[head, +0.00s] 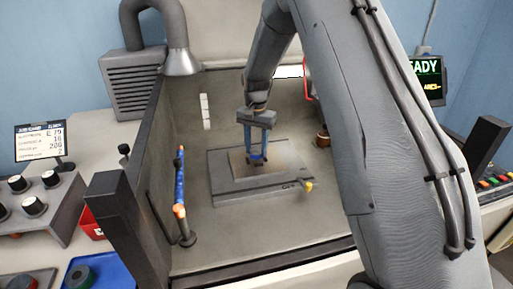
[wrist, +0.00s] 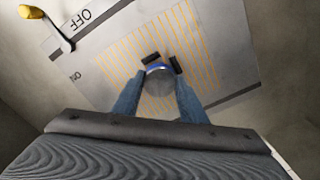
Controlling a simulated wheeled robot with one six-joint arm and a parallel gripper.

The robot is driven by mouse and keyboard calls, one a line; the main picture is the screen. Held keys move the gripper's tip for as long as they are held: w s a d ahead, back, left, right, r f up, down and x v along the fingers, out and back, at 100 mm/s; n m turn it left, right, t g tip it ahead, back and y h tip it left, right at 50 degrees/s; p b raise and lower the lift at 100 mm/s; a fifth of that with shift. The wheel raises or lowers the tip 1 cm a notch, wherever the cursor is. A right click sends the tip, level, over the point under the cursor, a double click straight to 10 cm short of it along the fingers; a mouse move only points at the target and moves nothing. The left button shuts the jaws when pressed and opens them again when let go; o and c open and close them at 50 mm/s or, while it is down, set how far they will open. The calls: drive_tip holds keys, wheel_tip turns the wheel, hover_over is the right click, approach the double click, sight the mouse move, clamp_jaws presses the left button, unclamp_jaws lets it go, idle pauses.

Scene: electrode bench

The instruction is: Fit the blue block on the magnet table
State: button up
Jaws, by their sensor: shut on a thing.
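The magnet table (head: 228,189) is a grey slab on the floor of the booth, with a yellow-knobbed lever (head: 307,186) at its front right. In the wrist view, the table (wrist: 113,60) has thin yellow stripes, and the lever (wrist: 50,26) lies beside the word OFF. My gripper (head: 257,158) points down over the striped face. It is shut on the blue block (wrist: 158,68), which shows as a blue edge around a rounded grey top between the fingers. The block's underside is hidden. I cannot tell whether it touches the table.
A blue-and-orange jointed stand (head: 180,185) rises left of the table. The booth's dark left post (head: 120,230) and front sill (head: 260,268) bound the space. A copper-coloured item (head: 323,137) stands at the right rear.

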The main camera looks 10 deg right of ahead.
drive_tip(key=shift+f+b, duration=0.35)
drive_tip(key=shift+f, duration=0.55)
drive_tip(key=o, duration=2.1)
drive_tip(key=shift+r, duration=0.15)
drive_tip(key=shift+r+p, duration=1.55)
drive_tip(key=shift+r, duration=1.3)
